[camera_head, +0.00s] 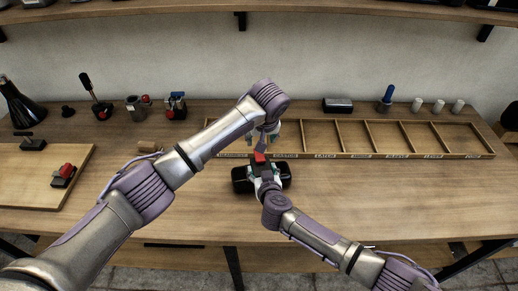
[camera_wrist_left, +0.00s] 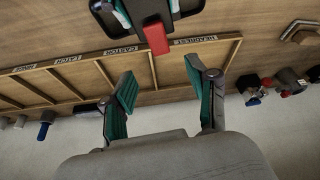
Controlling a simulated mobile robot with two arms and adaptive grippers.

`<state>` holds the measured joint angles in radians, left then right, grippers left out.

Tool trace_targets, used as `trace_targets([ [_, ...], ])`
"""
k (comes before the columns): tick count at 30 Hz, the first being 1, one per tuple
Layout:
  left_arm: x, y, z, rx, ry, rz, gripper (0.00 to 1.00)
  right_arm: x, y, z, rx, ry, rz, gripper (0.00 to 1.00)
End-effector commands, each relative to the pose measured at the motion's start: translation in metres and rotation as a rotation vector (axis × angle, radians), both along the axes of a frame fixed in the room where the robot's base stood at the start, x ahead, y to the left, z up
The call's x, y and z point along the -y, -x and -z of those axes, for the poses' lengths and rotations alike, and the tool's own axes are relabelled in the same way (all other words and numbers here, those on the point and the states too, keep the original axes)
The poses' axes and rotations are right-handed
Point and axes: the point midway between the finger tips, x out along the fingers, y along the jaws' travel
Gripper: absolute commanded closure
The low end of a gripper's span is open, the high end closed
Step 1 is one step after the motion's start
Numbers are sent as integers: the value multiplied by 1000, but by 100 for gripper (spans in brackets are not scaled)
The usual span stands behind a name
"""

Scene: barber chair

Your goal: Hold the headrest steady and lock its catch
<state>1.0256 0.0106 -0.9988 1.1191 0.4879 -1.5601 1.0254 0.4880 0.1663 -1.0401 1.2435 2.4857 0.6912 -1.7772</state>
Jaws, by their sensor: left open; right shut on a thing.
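The black headrest (camera_head: 241,187) lies on the bench just in front of the long wooden tray. Its red catch (camera_head: 259,158) sticks up at its middle; in the left wrist view the catch (camera_wrist_left: 156,38) points toward my left gripper. My right gripper (camera_head: 264,176) is shut on the headrest's middle part, a green pad on each side. My left gripper (camera_wrist_left: 160,88) is open and empty behind and above the catch, with the catch apart from its fingers. In the head view the left fingers (camera_head: 270,138) are partly hidden by my left arm.
The tray (camera_head: 365,155) has several empty labelled compartments. A board (camera_head: 30,185) with a red-topped black part (camera_head: 63,175) lies at left. Tools and a spray bottle (camera_head: 18,105) stand at back left; a blue-handled brush (camera_head: 386,98) and white cylinders stand at back right. The front right bench is clear.

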Motion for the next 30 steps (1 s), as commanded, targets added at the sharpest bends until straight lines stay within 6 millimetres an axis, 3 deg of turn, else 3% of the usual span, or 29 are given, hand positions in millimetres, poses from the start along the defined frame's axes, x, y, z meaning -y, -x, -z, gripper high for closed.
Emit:
trace_targets([
  [6, -4, -18, 43, -2, -4, -1, 42, -1, 0, -2, 3, -2, -1, 100],
  [12, -6, -31, 73, 2, -1, 0, 42, -1, -1, -2, 3, -2, -1, 100],
  [18, -7, -37, 87, 2, 0, 1, 42, -1, -1, -2, 3, -2, -1, 100],
  [29, -7, -38, 90, 3, 1, 3, 42, -1, -1, -2, 3, -2, -1, 100],
  [30, -7, -38, 90, 3, 1, 3, 47, -1, -1, -2, 3, -2, -1, 100],
])
